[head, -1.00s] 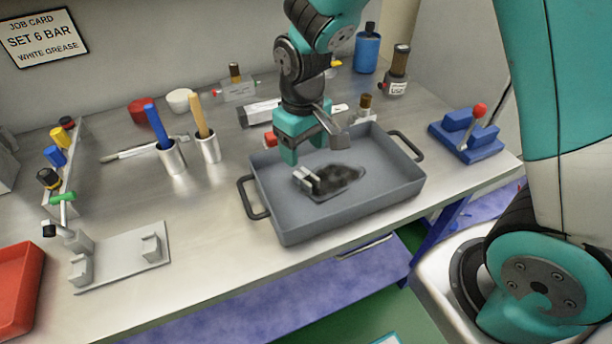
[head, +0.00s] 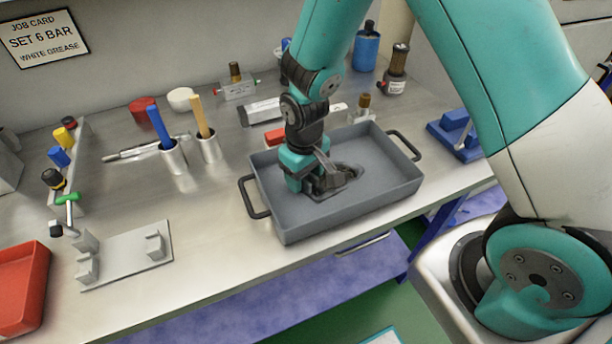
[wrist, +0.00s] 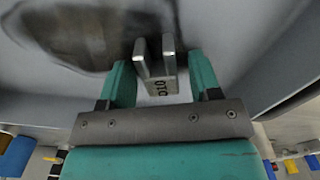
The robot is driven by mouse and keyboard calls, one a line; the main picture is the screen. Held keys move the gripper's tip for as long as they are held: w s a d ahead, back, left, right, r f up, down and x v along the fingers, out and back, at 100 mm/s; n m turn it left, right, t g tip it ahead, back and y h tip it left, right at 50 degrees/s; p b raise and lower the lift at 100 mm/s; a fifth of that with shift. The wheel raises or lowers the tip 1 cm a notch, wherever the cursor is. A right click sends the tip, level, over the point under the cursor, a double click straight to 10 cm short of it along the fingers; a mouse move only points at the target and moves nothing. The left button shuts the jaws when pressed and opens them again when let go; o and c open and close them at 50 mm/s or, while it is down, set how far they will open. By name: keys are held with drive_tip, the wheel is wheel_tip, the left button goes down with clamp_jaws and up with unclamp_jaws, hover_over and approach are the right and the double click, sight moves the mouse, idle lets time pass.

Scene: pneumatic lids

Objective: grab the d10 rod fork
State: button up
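The rod fork (wrist: 158,88) is a small grey metal piece with two prongs and a dark mark that looks like D10 upside down. It lies in the grey tray (head: 285,225) beside a dark greasy smear (wrist: 85,35). My gripper (wrist: 160,70) is down in the tray with its teal fingers on either side of the fork. The fingers are apart, with a narrow gap showing to the right of the fork.
The tray has raised walls and a dark handle (head: 254,197) on its left side. Two cups (head: 173,157) with a blue and a tan handle stand to the left. A red block (head: 275,137) lies behind the tray. A grey fixture plate (head: 128,258) sits at front left.

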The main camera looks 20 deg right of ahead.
drive_tip(key=c, duration=0.8)
drive_tip(key=shift+r, duration=0.1)
